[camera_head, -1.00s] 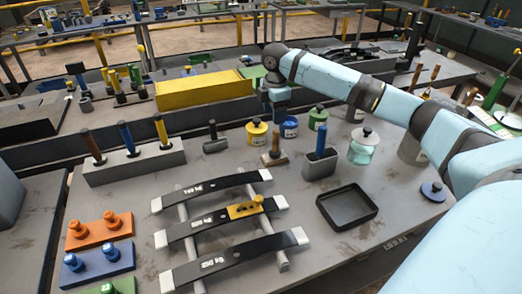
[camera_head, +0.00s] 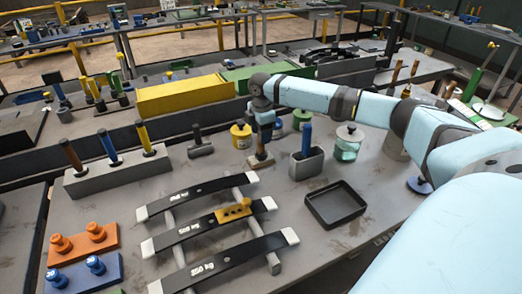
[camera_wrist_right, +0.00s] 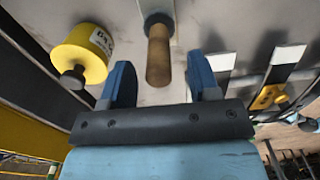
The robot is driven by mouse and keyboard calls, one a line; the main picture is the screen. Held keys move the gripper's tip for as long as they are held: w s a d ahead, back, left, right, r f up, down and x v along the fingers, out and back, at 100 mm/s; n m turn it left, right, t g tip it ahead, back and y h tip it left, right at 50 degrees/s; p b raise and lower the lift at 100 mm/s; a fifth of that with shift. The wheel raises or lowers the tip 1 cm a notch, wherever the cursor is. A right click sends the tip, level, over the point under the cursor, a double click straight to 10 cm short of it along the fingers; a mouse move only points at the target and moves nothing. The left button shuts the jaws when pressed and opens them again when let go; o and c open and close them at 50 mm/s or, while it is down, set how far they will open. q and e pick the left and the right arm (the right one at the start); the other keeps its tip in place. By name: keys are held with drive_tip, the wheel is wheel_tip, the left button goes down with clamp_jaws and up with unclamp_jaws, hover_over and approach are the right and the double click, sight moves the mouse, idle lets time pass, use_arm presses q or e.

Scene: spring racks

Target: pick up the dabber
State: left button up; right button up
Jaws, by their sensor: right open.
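The dabber, as I take it, is the upright wooden-handled tool (camera_head: 261,158) with a flat base, standing on the bench near the middle. My right gripper (camera_head: 264,124) is just above it, fingers pointing down. In the right wrist view, the wooden handle (camera_wrist_right: 158,58) has a dark collar and a pale base. The open blue fingers of my right gripper (camera_wrist_right: 161,82) lie on either side of the handle's end, with gaps on both sides. Part of the handle is hidden by the gripper in the head view. My left gripper is not in view.
A yellow pot (camera_head: 241,136) stands close left of the tool; it also shows in the wrist view (camera_wrist_right: 88,52). A grey holder (camera_head: 306,165) with a blue handle is to the right. A black tray (camera_head: 335,204) and spring rack (camera_head: 195,187) lie in front.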

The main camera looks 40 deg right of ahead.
wheel_tip(320, 180, down, 2)
drive_tip(key=shift+w+f, duration=0.1)
drive_tip(key=shift+f, duration=0.15)
drive_tip(key=c, duration=1)
drive_tip(key=shift+r, duration=0.1)
